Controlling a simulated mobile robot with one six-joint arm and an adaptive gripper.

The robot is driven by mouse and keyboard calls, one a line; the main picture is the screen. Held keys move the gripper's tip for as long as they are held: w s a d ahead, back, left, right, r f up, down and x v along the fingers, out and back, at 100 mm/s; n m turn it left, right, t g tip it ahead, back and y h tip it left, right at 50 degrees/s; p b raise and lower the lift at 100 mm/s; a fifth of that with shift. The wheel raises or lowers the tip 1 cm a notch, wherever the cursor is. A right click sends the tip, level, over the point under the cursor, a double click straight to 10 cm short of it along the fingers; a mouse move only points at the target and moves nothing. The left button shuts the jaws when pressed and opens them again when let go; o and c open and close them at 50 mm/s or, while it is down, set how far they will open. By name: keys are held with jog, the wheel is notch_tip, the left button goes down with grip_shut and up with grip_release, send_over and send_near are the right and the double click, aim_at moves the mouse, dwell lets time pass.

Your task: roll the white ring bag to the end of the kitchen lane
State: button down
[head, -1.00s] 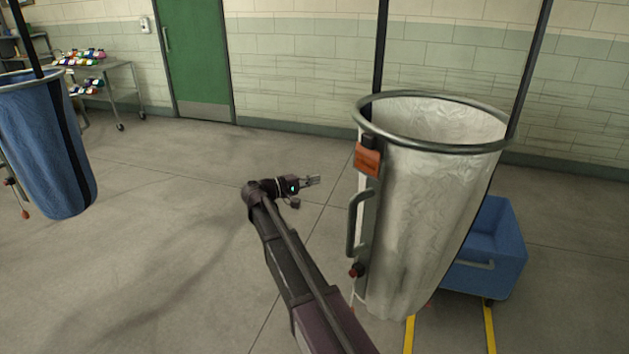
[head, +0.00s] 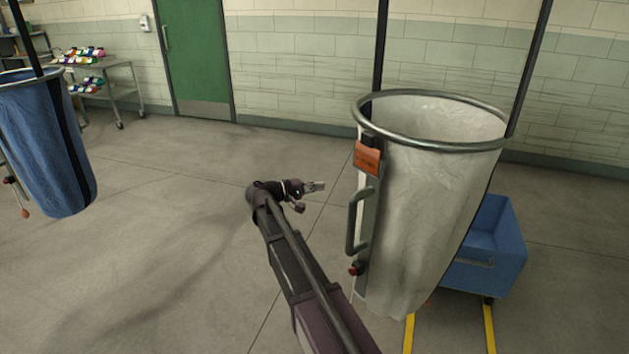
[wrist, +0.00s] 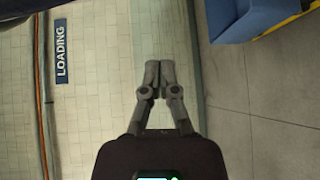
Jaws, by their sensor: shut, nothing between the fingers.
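The white ring bag (head: 430,205) hangs upright from a metal ring at the right of the head view. Its left side has an orange tag (head: 367,157), a grey vertical handle (head: 355,222) and a small red knob (head: 356,268). My gripper (head: 318,186) is left of the bag, apart from the handle, and points right. In the wrist view my gripper (wrist: 159,72) is shut with nothing between its fingers. Two yellow floor lines (head: 409,334) run under the bag. The bag does not clearly show in the wrist view.
A blue cart (head: 487,250) stands close behind the bag on the right. A blue ring bag (head: 45,145) hangs at the left. A table with colourful items (head: 125,88) and a green door (head: 195,60) are at the back. The floor between the bags is clear.

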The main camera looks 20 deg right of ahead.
jog(key=s+f+g+y, duration=0.2)
jog(key=s+f+y, duration=0.7)
jog(key=s+f, duration=0.4)
jog(key=s+a+f+y, duration=0.2)
jog(key=s+a+y, duration=0.2)
jog(key=s, duration=0.2)
jog(key=s+a+f+m+y, duration=0.1)
jog(key=s+a+y, duration=0.2)
jog(key=s, duration=0.4)
jog(key=shift+a+f+m+y, duration=0.3)
jog(key=shift+a+f+y, duration=0.1)
jog(key=shift+a, duration=0.15)
jog(key=shift+s, duration=0.1)
